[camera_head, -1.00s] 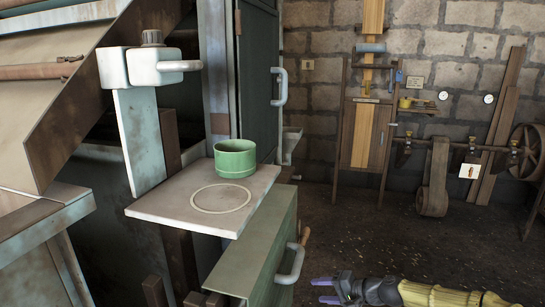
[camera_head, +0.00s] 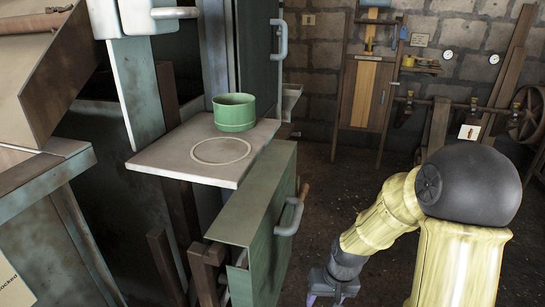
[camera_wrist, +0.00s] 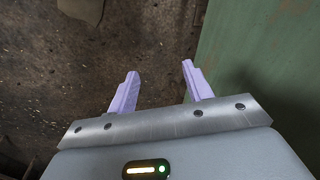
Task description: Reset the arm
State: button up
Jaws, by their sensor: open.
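My gripper (camera_wrist: 158,88) is open and empty in the wrist view, its two pale purple fingers apart above the dark floor. A green panel surface lies to the right of the fingers there. In the head view my gripper (camera_head: 327,300) hangs low at the bottom edge, partly cut off, to the right of the open green drawer (camera_head: 262,215). My yellow arm with its dark joint fills the lower right of the head view.
A green pot (camera_head: 235,112) stands on a grey shelf (camera_head: 160,165) beside a pale ring mark (camera_head: 221,151). The drawer has a grey handle (camera_head: 290,214). A wooden stand (camera_head: 363,95) is at the brick wall. Dark floor (camera_head: 330,185) lies between.

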jog(key=s+d+r+t+h+p, duration=0.1)
jog(key=s+d+r+t+h, duration=0.1)
jog(key=s+r, duration=0.65)
notch_tip(320, 180, up, 32)
jog(key=p, duration=3.1)
jog(key=shift+w+d+p, duration=0.25)
jog(key=shift+w+p, duration=0.1)
jog(key=shift+w, duration=0.05)
jog(key=shift+f, duration=0.1)
